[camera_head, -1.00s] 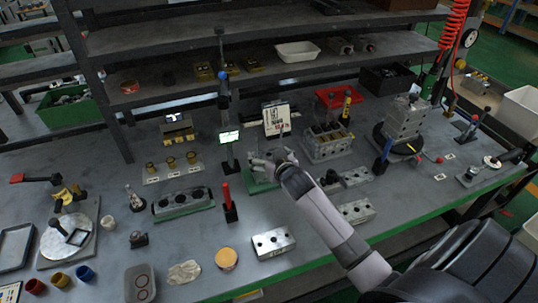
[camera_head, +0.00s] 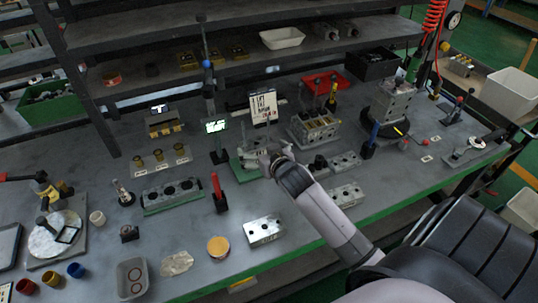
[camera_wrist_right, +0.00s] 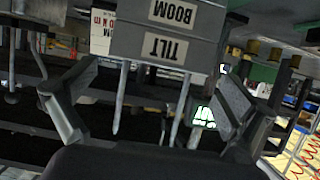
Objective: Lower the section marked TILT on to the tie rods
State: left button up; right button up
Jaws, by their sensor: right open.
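In the right wrist view, which is upside down, the grey section marked TILT (camera_wrist_right: 158,46) lies flat against the section marked BOOM (camera_wrist_right: 170,12). TILT is the upper one of the two. Slim tie rods (camera_wrist_right: 120,98) come out of TILT's top face. My right gripper (camera_wrist_right: 158,85) is open, its fingers apart on both sides of the rods and clear of the TILT block. In the head view my right gripper (camera_head: 272,156) is beside the stack on its green base (camera_head: 238,163), partly covering it. My left gripper is not in view.
A white sign (camera_head: 264,106) stands behind the stack and a lit display (camera_head: 215,127) to its left. A red-handled tool (camera_head: 217,190) stands in front left.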

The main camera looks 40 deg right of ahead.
jog(key=v, duration=0.7)
jog(key=shift+r, duration=0.2)
jog(key=shift+s+f, duration=0.1)
jog(key=shift+s, duration=0.1)
